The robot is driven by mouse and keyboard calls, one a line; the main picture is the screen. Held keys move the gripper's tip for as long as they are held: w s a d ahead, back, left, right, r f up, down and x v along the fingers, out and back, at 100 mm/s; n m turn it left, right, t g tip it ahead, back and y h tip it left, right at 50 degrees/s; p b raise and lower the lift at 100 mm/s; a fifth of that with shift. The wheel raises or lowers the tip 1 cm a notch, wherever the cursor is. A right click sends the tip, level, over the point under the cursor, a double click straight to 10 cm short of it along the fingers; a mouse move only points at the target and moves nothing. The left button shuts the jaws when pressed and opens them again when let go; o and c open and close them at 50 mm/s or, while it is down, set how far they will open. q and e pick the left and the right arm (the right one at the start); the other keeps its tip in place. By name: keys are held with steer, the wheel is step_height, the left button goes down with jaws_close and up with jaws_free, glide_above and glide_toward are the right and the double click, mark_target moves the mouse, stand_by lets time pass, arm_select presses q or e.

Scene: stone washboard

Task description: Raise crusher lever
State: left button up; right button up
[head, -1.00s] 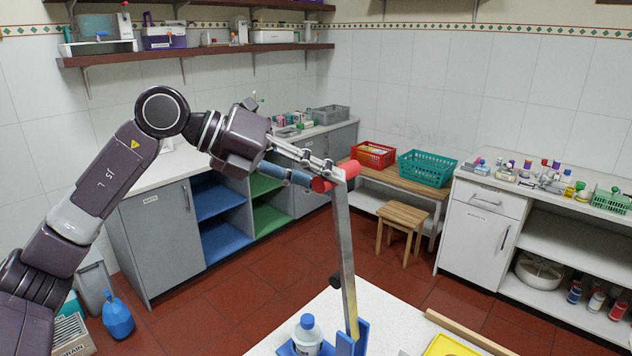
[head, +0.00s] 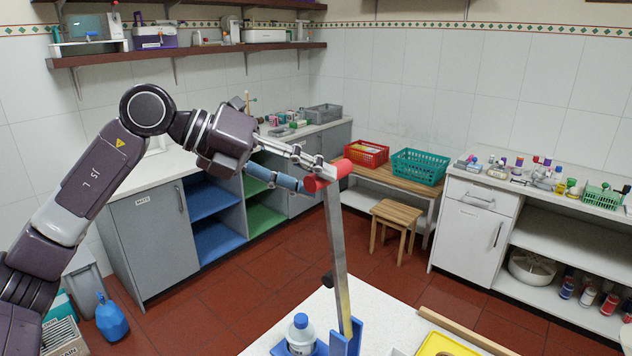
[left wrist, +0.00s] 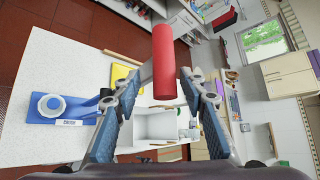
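The crusher lever is a long steel bar (head: 337,240) with a red cylindrical handle (head: 328,176) across its top. It stands nearly upright, leaning slightly left, and rises from a blue base (head: 347,341) on the white table. My left gripper (head: 311,177) is at the handle's left. In the left wrist view the red handle (left wrist: 164,65) shows between the spread fingers of my left gripper (left wrist: 157,92), with gaps on both sides. Its fingers are open. My right gripper is in neither view.
A white bottle with a blue cap (head: 301,336) stands in a blue holder beside the lever's base. A yellow tray (head: 445,344) and a wooden strip (head: 465,332) lie to the right on the table. A wooden stool (head: 396,225) stands on the floor behind.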

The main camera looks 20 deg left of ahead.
arm_select(q)
steer(key=v, duration=1)
steer(key=shift+a, duration=0.25)
steer(key=shift+s+r, duration=0.1)
steer(key=shift+r, duration=0.05)
